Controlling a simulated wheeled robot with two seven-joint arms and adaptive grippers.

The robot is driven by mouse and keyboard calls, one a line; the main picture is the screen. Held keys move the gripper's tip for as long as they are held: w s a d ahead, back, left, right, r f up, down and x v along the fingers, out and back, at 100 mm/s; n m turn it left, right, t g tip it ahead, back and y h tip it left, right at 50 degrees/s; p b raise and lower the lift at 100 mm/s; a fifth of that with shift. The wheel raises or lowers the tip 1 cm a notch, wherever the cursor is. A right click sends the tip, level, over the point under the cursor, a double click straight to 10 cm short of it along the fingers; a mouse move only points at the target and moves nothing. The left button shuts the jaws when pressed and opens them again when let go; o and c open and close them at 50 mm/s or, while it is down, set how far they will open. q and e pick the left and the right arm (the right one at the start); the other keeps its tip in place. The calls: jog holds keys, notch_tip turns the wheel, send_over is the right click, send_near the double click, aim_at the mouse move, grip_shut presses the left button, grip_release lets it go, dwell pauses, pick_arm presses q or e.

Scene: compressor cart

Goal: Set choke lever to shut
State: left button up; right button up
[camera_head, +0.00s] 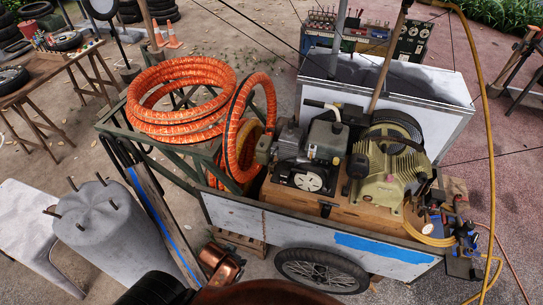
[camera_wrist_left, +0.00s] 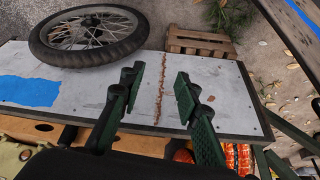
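The engine and compressor unit (camera_head: 325,145) stands on a wooden box in the cart, in the middle of the head view. It has a grey block, a pale bent handle or pipe on top, and a yellowish finned housing (camera_head: 385,172) at its right. I cannot pick out the choke lever or its position at this size. My left gripper (camera_wrist_left: 163,84) shows in the left wrist view, open and empty, its two green-padded fingers apart in front of the cart's white side panel. I cannot make out either gripper in the head view; the right one is not seen.
The cart's side panel (camera_head: 290,228) and wheel (camera_head: 322,270) lie at the near side. Orange hose coils (camera_head: 180,95) sit at the cart's left end. A yellow hose (camera_head: 484,130) hangs at the right. A grey cylinder with pegs (camera_head: 110,235) stands at the left.

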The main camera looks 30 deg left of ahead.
pick_arm(q)
jog(key=w+d+r+n+t+h, duration=0.25)
jog(key=w+r, duration=0.25)
jog(key=w, duration=0.4)
jog(key=n+t+y, duration=0.3)
jog(key=n+t, duration=0.8)
jog(key=n, duration=1.2)
send_near(272, 155)
jog(key=w, duration=0.3)
jog(key=shift+m, duration=0.25)
jog(key=shift+w+a+f, duration=0.1)
jog(key=shift+w+f, duration=0.05)
jog(key=shift+w, duration=1)
jog(key=shift+w+a+f, duration=0.15)
jog(key=shift+w+f, duration=0.05)
jog(key=shift+w, duration=0.95)
jog(key=shift+w+a+f, duration=0.1)
jog(key=shift+w+f, duration=0.05)
jog(key=shift+w, duration=1)
jog(key=shift+c, duration=0.5)
grip_shut()
